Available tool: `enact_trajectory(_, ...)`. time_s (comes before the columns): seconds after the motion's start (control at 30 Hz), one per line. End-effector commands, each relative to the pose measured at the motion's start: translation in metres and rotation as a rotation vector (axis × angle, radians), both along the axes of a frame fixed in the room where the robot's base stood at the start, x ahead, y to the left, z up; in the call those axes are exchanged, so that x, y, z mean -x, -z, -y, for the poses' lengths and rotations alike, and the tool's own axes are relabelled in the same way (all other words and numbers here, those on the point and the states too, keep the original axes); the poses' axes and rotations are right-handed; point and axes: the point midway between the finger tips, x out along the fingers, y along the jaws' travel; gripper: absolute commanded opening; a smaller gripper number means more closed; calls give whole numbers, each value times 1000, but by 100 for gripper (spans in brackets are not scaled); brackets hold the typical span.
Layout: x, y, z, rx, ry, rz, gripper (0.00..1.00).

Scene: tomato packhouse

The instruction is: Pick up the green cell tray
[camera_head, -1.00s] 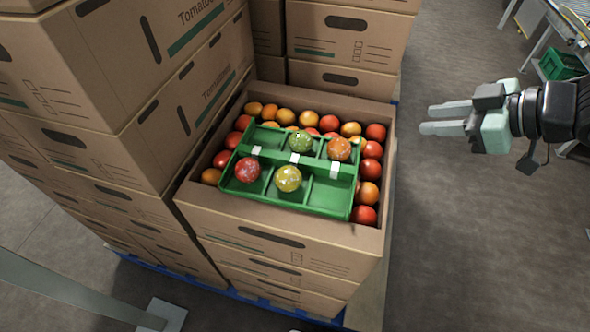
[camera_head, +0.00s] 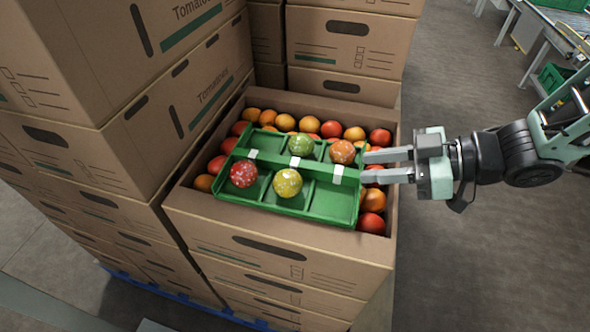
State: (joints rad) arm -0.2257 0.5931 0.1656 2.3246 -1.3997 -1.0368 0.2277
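The green cell tray (camera_head: 333,202) lies on top of the tomatoes in an open cardboard box, tilted slightly in the picture. Its cells hold a green tomato (camera_head: 300,144), an orange one (camera_head: 342,152), a red one (camera_head: 243,173) and a yellow-green one (camera_head: 288,183); other cells are empty. White labels sit along its middle bar. My gripper (camera_head: 388,166) comes from the right with two parallel fingers spread apart. Its fingertips are at the tray's right end, near the middle bar. I cannot tell whether they touch the tray. Nothing is seen between the fingers except tomatoes below.
The open box (camera_head: 270,234) holds loose red and orange tomatoes around the tray. Tall stacks of closed boxes (camera_head: 110,60) stand close on the left and behind (camera_head: 345,50). Bare floor (camera_head: 470,260) lies to the right. A green crate (camera_head: 553,76) is at the far right.

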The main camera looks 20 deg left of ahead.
Motion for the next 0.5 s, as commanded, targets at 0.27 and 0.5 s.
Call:
enact_trajectory(0.27, 3, 9, -21, 1, -4, 1, 29)
enact_trajectory(0.5, 7, 22, -52, 1, -2, -1, 29)
